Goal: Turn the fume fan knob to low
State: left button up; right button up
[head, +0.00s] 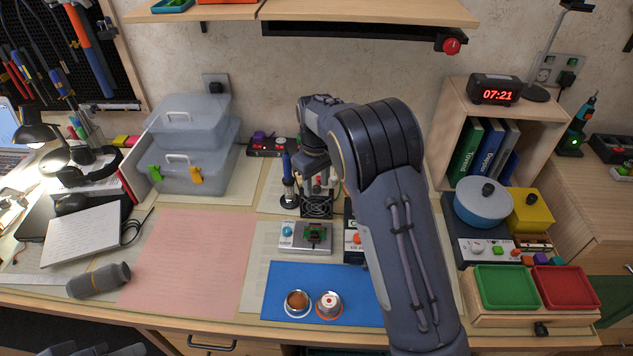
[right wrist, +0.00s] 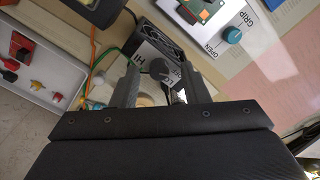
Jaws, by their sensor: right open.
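The fume fan (head: 316,207) is a small dark box with a front grille, standing at the back of the desk in the head view. It also shows in the right wrist view (right wrist: 166,40). Its dark round knob (right wrist: 160,70) sits on a face marked HI on the left; a second label on the right is partly covered. The knob's pointer direction is unclear. My right gripper (right wrist: 163,78) is open, with a finger on each side of the knob; contact cannot be told. In the head view it hides the knob. Dark parts of my left arm show at the bottom left edge.
A grip tester with a teal knob (head: 287,231) stands in front of the fan. A blue soldering iron (head: 288,180) stands close left. Clear storage boxes (head: 190,118) are further left. A shelf (head: 370,10) overhangs above. The pink mat (head: 185,255) is clear.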

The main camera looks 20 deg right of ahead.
jog(key=shift+f, duration=0.1)
grip_shut()
dwell(0.4)
jog(key=shift+m+p, duration=0.6)
jog(key=shift+m, duration=0.4)
jog(key=m+p, duration=0.1)
jog(key=m, duration=0.1)
jog(key=shift+m, duration=0.3)
jog(key=m+p, duration=0.1)
jog(key=m, duration=0.2)
jog(key=shift+m, duration=0.3)
jog(key=shift+m+p, duration=0.4)
jog(key=shift+m, duration=1.3)
